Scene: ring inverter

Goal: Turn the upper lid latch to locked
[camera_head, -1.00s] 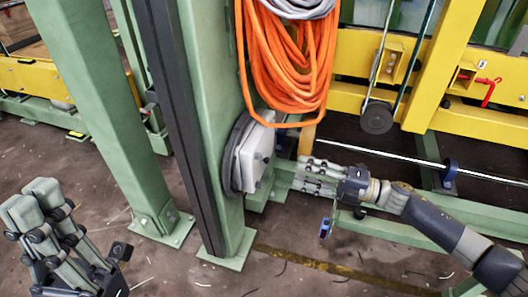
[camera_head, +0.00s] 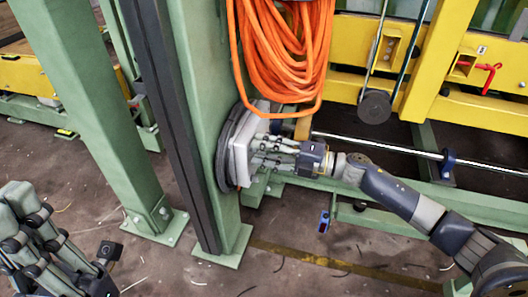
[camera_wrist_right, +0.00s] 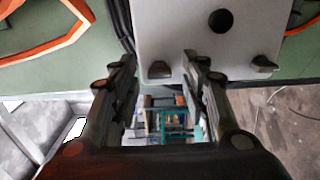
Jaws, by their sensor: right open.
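A pale grey box (camera_head: 239,160) is mounted on the green post, its face turned right in the head view. The right wrist view shows the box lid (camera_wrist_right: 185,30) with a round black knob and two small dark latches at its edge. The hose side is upward, so the upper latch (camera_wrist_right: 158,70) is the left one there. My right gripper (camera_head: 262,153) is open at the box face; in the right wrist view its fingers (camera_wrist_right: 160,60) lie either side of that latch. Contact is unclear. The lower latch (camera_wrist_right: 263,64) is outside the fingers. My left gripper (camera_head: 62,225) is open and empty, far from the box.
An orange hose coil (camera_head: 285,55) hangs just above the box and right gripper. The green post (camera_head: 190,70) carries the box. A yellow frame (camera_head: 400,110) with a metal rod stands behind my right arm. The floor below is mostly clear.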

